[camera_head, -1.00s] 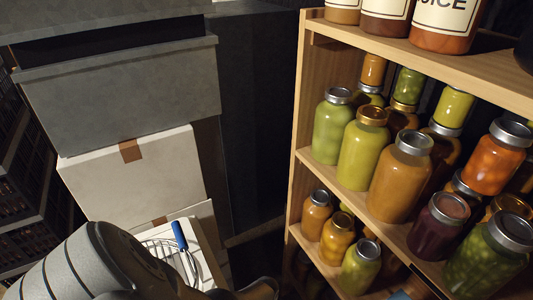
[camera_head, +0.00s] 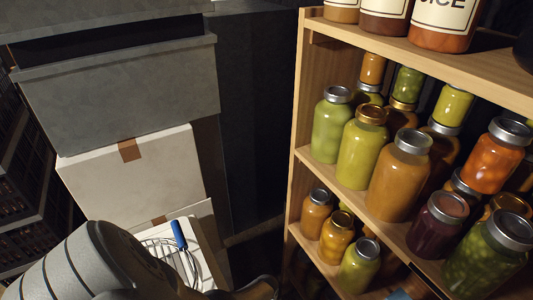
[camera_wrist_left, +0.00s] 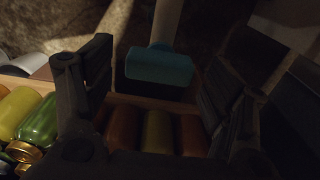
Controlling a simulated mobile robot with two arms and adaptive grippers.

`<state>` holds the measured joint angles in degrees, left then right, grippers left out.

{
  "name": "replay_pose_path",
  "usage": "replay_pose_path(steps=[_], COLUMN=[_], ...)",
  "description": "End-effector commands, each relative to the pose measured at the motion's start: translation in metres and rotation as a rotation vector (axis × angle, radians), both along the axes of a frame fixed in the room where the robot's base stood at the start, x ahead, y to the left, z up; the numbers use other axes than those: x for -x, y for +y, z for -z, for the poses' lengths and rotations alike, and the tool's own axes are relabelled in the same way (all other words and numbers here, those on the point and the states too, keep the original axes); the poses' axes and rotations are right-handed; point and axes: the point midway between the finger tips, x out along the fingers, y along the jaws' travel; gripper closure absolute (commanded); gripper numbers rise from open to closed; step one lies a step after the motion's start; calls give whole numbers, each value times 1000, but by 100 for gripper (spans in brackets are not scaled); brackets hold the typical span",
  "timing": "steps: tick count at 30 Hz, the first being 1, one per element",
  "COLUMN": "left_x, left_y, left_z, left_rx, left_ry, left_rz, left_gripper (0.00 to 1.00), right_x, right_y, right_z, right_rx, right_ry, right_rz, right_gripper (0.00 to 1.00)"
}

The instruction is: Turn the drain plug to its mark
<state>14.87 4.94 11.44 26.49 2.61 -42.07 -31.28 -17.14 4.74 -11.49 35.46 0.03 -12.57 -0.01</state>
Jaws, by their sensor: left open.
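My left gripper (camera_wrist_left: 165,80) is open in the left wrist view, with its two dark fingers standing apart on either side. A teal block (camera_wrist_left: 160,66) with a pale shaft shows between and beyond the fingers. I cannot tell whether it is the drain plug, nor whether the fingers touch it. I see no clear mark on or around it in the dim light. In the head view my left arm fills the lower left, and its gripper is out of sight. No drain plug can be made out there. My right gripper shows in neither view.
A wooden shelf (camera_head: 300,130) packed with jars, such as a green jar (camera_head: 331,128), stands at the right. White boxes (camera_head: 133,178) and a grey bin (camera_head: 118,95) are stacked at the left. A white basket (camera_head: 193,232) with a blue-handled item (camera_head: 179,235) sits beside my arm.

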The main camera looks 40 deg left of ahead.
Motion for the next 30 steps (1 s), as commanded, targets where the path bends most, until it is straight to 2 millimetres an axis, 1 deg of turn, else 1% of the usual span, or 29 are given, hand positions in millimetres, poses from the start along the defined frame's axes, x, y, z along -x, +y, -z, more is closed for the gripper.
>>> replay_pose_path(steps=[5,14,20,30], left_x=[0,0,1,0], left_y=[0,0,0,0], left_z=[-8,-29,-48,-89], left_rx=[-1,0,0,0], left_ry=[-1,-2,-2,-2], left_rz=[0,0,2,1], left_gripper=[23,23,23,23], right_x=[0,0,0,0], right_y=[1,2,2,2], right_z=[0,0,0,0], right_rx=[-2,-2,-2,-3], right_ry=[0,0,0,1], right_rz=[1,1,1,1], right_gripper=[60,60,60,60])
